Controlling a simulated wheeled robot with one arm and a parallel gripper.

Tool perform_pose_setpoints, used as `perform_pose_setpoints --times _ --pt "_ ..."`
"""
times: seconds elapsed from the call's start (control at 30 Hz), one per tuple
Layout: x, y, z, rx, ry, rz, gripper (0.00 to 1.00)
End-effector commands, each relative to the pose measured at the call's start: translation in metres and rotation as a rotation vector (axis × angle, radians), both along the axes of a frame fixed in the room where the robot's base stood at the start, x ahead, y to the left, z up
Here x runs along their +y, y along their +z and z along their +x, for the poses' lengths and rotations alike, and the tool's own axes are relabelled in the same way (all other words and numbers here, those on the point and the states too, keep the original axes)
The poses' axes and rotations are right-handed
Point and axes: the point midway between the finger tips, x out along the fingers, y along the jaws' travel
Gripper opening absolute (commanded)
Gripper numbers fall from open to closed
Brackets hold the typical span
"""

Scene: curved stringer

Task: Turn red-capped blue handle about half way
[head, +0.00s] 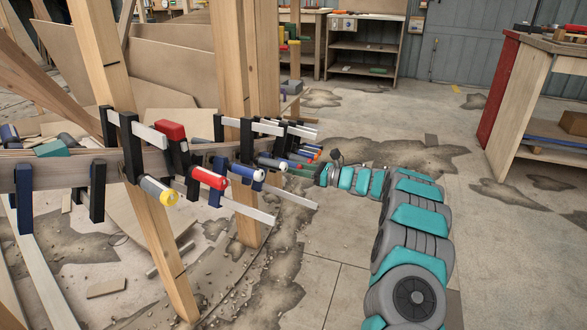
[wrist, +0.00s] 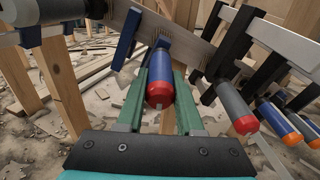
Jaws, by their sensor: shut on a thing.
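The red-capped blue handle (wrist: 160,75) is in the middle of the wrist view, its round red end toward me. It belongs to a clamp on the curved wooden stringer (wrist: 180,46). The green fingers of my gripper (wrist: 165,72) lie on both sides of this handle and are shut on it. In the head view my gripper (head: 304,170) reaches in from the right to the far end of the clamp row. The gripped handle is small there and partly hidden by my fingers and other clamps.
Beside it in the wrist view are a grey handle with a red cap (wrist: 238,108) and blue handles with orange caps (wrist: 276,117). Nearer clamps (head: 158,190) stick out from the stringer in the head view. Wooden posts (head: 232,60) stand close by. The floor right of my arm is open.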

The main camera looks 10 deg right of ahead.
Motion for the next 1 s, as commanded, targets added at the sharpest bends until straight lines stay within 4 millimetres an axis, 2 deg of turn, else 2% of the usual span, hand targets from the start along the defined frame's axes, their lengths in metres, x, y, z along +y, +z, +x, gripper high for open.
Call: perform_pose_setpoints --times 0.37,1.0 --pt "-0.0014 -0.0017 0.0003 0.160 0.027 0.091 0.00" --pt "-0.0011 0.0007 0.0004 0.676 0.121 0.389 0.00"
